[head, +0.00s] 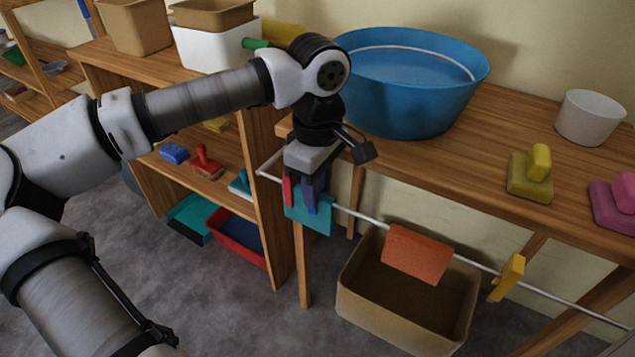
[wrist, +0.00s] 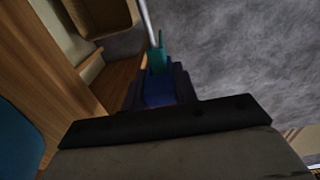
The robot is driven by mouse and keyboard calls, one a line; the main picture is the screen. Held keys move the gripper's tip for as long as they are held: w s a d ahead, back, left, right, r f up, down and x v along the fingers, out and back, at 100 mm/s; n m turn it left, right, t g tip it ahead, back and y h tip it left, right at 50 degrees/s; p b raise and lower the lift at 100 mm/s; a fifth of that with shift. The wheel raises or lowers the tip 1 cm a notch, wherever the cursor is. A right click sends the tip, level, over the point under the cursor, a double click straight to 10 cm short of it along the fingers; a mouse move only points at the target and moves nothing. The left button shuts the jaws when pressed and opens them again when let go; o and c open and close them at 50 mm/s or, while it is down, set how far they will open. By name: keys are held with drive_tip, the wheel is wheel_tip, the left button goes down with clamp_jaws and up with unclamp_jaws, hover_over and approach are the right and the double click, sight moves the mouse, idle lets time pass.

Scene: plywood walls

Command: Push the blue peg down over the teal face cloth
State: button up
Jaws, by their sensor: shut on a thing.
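The teal face cloth (head: 318,222) hangs over the thin pale rail (head: 350,211) near its left end; it also shows in the wrist view (wrist: 157,58), just beyond the fingers. My gripper (head: 307,190) points down over the rail at the cloth, its dark fingers shut on the blue peg (head: 311,205). The peg's lower end shows against the cloth's front. In the wrist view the blue peg (wrist: 158,93) sits between the fingers, against the cloth. How far it straddles the rail is hidden. A red peg (head: 288,191) is at the cloth's left edge, beside my gripper.
An orange cloth (head: 417,254) and a yellow peg (head: 508,277) hang farther right on the rail. A cardboard box (head: 395,312) stands below. The bench above holds a blue tub (head: 405,100), a white cup (head: 590,118), and yellow (head: 530,180) and pink (head: 612,208) handled blocks.

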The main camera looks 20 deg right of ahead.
drive_tip(key=o, duration=1)
